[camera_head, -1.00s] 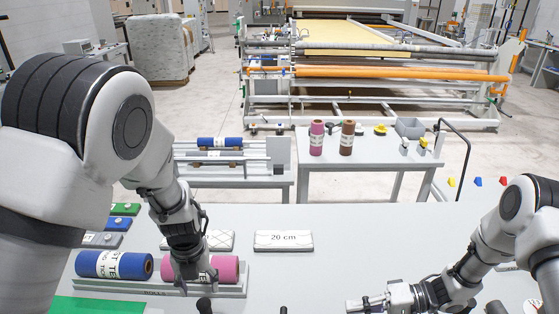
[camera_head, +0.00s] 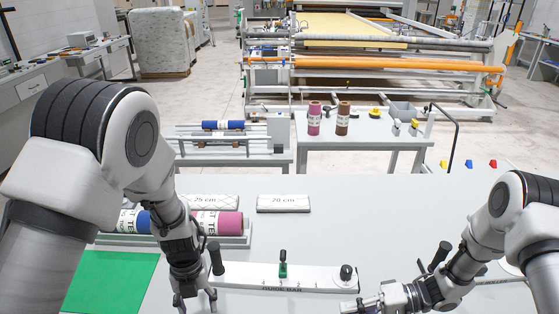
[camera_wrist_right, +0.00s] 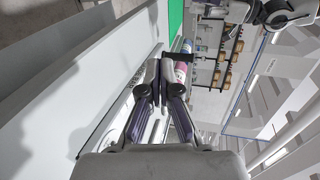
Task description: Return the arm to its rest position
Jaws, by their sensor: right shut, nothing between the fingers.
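My right gripper (camera_head: 348,306) is shut and empty, low over the near right part of the table, beside the guide bar's right end. In the right wrist view my right gripper's fingers (camera_wrist_right: 158,72) come together with nothing held. My left gripper (camera_head: 196,300) hangs down at the guide bar's left end, its fingers apart, with nothing seen between them. My right arm is bent and comes in from the right edge.
The guide bar (camera_head: 315,279) with a green clamp (camera_head: 283,268) and a dark knob lies on the table (camera_head: 390,220). A blue roll (camera_head: 143,222) and a pink roll (camera_head: 222,224) lie in a grey rack. A green mat (camera_head: 110,280) is at left. The table's middle is clear.

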